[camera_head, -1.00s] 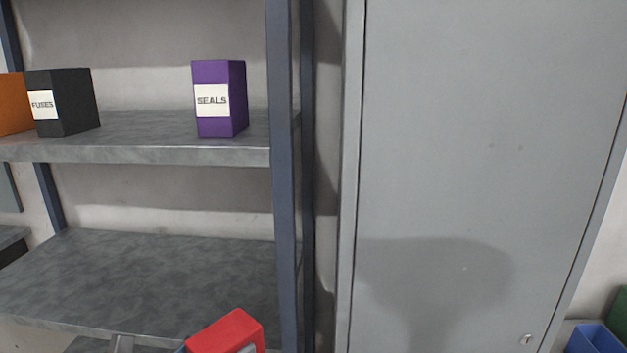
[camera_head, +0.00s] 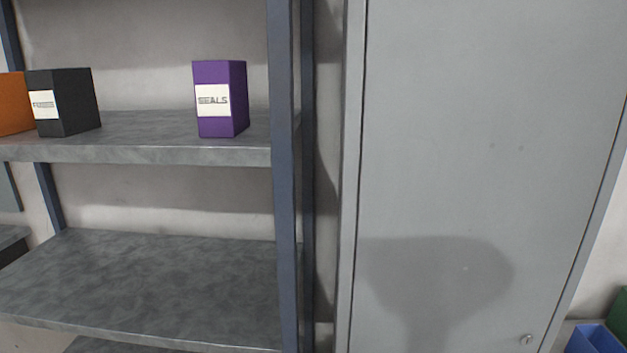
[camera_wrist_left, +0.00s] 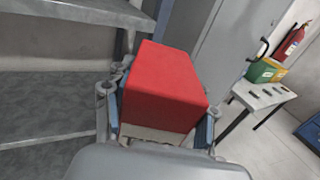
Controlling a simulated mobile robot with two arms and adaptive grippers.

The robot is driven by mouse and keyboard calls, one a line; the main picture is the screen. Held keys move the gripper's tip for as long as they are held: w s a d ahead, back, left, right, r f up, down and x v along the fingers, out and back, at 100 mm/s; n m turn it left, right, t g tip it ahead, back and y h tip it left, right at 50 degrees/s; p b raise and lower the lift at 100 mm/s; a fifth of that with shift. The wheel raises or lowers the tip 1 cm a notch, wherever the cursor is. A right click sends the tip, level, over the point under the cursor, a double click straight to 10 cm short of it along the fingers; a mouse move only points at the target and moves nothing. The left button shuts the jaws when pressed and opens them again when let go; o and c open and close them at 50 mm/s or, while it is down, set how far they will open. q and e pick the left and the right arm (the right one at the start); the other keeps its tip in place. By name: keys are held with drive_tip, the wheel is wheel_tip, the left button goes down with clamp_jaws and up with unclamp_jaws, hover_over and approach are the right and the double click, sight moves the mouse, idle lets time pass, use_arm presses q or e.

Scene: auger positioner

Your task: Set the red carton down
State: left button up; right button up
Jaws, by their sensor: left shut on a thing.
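The red carton (camera_wrist_left: 162,88) is in the left wrist view, between the two fingers of my left gripper (camera_wrist_left: 160,112). The gripper is shut on it, with a finger against each side. The carton is held in front of the shelf rack, clear of the shelf boards as far as I can see. In the head view neither the carton nor my left gripper shows. My right gripper is in neither view.
A grey shelf rack has an empty lower board (camera_head: 150,285). Its upper board (camera_head: 150,150) holds a purple SEALS box (camera_head: 220,100), a black box (camera_head: 68,102) and an orange box (camera_head: 14,103). A blue post (camera_head: 284,180) and a grey cabinet (camera_head: 470,150) stand right. A small table (camera_wrist_left: 262,97) shows in the wrist view.

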use_arm(q)
drive_tip(key=shift+w+a+r+n+t+y, duration=0.15)
drive_tip(key=shift+w+r+n+t+y, duration=0.2)
drive_tip(key=shift+n+y, duration=0.4)
drive_tip(key=shift+w+a+r+n+t+y, duration=0.1)
drive_tip(key=shift+w+r+n+t+y, duration=0.25)
drive_tip(key=shift+y, duration=0.65)
drive_tip(key=shift+w+a+r+n+t+y, duration=0.2)
drive_tip(key=shift+n+t+y, duration=0.2)
drive_tip(key=shift+n+y, duration=0.45)
drive_tip(key=shift+w+a+r+n+y, duration=0.15)
drive_tip(key=shift+n+y, duration=0.25)
drive_tip(key=shift+y, duration=0.25)
drive_tip(key=shift+w+a+r+n+y, duration=0.1)
drive_tip(key=shift+a+r+n+y, duration=0.2)
drive_tip(key=shift+y, duration=0.4)
drive_tip(key=shift+w+a+n+y, duration=0.1)
drive_tip(key=shift+w+n+y, duration=0.05)
drive_tip(key=shift+n+y, duration=0.4)
